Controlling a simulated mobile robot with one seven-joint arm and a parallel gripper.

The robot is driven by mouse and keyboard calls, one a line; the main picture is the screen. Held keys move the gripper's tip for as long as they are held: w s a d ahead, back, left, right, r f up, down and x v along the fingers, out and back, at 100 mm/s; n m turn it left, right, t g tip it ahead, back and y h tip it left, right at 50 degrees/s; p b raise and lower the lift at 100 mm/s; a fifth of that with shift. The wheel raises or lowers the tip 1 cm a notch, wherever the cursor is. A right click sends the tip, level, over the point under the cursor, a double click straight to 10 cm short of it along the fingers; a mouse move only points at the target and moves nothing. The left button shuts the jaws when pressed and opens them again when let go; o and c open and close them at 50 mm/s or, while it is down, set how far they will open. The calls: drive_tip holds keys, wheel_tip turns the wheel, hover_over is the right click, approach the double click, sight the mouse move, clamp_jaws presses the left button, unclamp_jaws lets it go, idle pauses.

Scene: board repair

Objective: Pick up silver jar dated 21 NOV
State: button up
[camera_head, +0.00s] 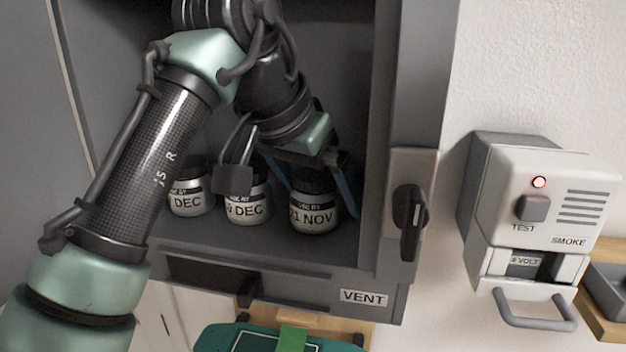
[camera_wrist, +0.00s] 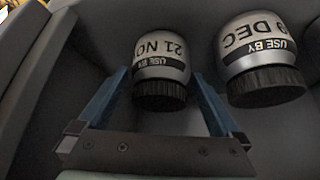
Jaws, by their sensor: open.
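The silver jar dated 21 NOV (camera_head: 313,216) stands upright with a dark lid on the cabinet floor, at the right end of a row of jars. It also shows in the wrist view (camera_wrist: 161,62), between the two blue fingers. In the wrist view my gripper (camera_wrist: 158,100) has visible gaps to the jar on both sides. Part of the jar's lid is hidden behind the gripper in the head view.
Two similar jars dated DEC, the middle one (camera_head: 247,207) and the left one (camera_head: 190,200), stand left of it. The middle jar (camera_wrist: 258,55) is close to one finger. The cabinet's right wall and latch (camera_head: 409,210) are near. A smoke detector (camera_head: 540,200) hangs outside.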

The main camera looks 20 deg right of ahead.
drive_tip(key=shift+w+d+f, duration=0.1)
drive_tip(key=shift+d+f, duration=0.1)
drive_tip(key=shift+f, duration=0.1)
drive_tip(key=c, duration=1.3)
drive_tip(key=shift+c, duration=0.9)
drive_tip(key=shift+r, duration=0.15)
